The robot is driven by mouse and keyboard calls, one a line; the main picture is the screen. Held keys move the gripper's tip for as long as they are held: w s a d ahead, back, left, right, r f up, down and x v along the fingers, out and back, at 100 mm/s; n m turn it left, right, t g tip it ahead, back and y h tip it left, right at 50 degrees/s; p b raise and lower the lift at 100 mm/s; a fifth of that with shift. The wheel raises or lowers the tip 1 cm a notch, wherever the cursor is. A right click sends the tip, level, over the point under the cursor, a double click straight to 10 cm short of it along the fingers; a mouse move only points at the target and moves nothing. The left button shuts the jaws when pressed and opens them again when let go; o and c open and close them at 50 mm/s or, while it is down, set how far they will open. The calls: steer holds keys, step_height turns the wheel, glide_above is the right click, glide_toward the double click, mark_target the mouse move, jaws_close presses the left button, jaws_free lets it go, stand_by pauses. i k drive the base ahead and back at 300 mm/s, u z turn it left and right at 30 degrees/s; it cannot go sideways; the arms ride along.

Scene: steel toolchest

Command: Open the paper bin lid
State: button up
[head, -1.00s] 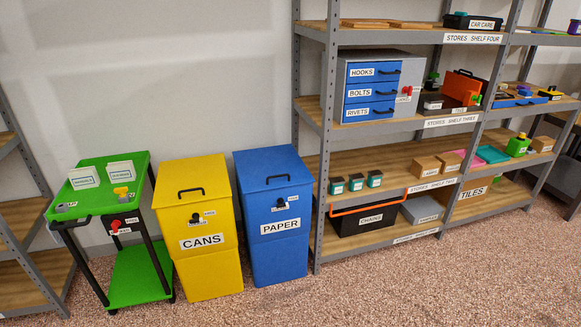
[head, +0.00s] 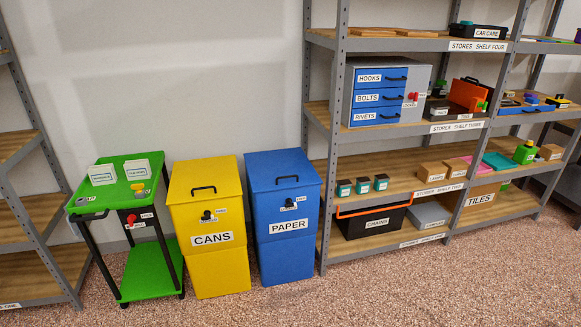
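The blue paper bin (head: 287,258) stands on the floor between the yellow cans bin and the steel shelving. It carries a white label reading PAPER. Its lid (head: 273,166) is shut and has a black bar handle (head: 287,178) near the front edge. A small black knob or latch (head: 289,203) with a small tag sits on its front, above the label. My gripper is not in the head view.
The yellow cans bin (head: 221,265) stands close on the left, its lid shut. A green trolley (head: 140,269) is further left. Steel shelving (head: 333,140) with a blue drawer unit (head: 377,120) stands right. The speckled floor (head: 330,300) in front is clear.

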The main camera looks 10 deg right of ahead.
mark_target(284, 168)
steer(key=u, duration=0.1)
steer(key=i, duration=0.95)
steer(key=u, duration=0.1)
steer(key=k, duration=0.55)
steer(key=z, duration=0.95)
